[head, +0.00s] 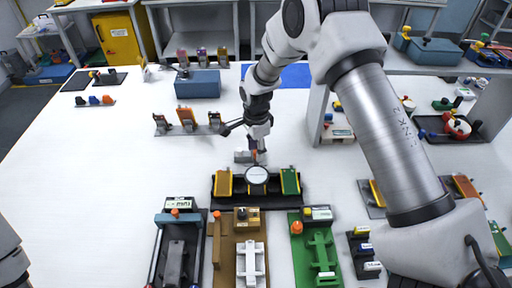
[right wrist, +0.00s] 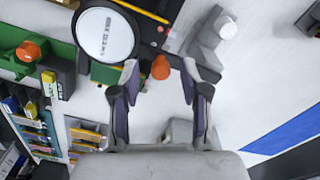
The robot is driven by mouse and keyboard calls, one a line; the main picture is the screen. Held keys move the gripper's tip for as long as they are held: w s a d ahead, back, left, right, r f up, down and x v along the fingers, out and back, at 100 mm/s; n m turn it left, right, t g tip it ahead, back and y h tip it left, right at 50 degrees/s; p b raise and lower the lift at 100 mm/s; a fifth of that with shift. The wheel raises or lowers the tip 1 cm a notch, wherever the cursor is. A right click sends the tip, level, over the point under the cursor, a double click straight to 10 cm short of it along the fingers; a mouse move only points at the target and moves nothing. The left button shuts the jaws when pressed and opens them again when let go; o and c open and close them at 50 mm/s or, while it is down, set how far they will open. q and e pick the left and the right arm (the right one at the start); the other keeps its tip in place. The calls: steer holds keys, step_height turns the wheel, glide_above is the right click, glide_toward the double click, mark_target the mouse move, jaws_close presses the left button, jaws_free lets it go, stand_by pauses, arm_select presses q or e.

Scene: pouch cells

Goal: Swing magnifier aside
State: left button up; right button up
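The magnifier (head: 257,175) is a round pale disc with a dark rim, over the middle of a black stand (head: 285,202) between a yellow and a green block. In the right wrist view the magnifier (right wrist: 105,35) shows at upper left, with small dark print across its face. An orange knob (right wrist: 161,68) appears between my right fingertips, with a visible gap on both sides. My right gripper (right wrist: 160,74) is open and empty. In the head view my right gripper (head: 253,144) points down just behind the magnifier. My left gripper is out of view.
Brown (head: 222,248) and green (head: 300,255) fixtures stand in front of the black stand. A grey block (head: 244,156) lies just behind it. A blue box (head: 198,84) stands farther back. A shelf unit is at right. The table's left side is largely clear.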

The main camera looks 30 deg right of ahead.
steer(key=shift+s, duration=0.1)
steer(key=c, duration=0.5)
jaws_close()
steer(key=shift+s+d, duration=0.1)
steer(key=w+d+n, duration=0.3)
steer(key=d+n, duration=0.6)
steer(key=n, duration=0.9)
steer(key=shift+w+d+f, duration=0.15)
steer(key=shift+w+d, duration=0.15)
steer(key=shift+d, duration=0.1)
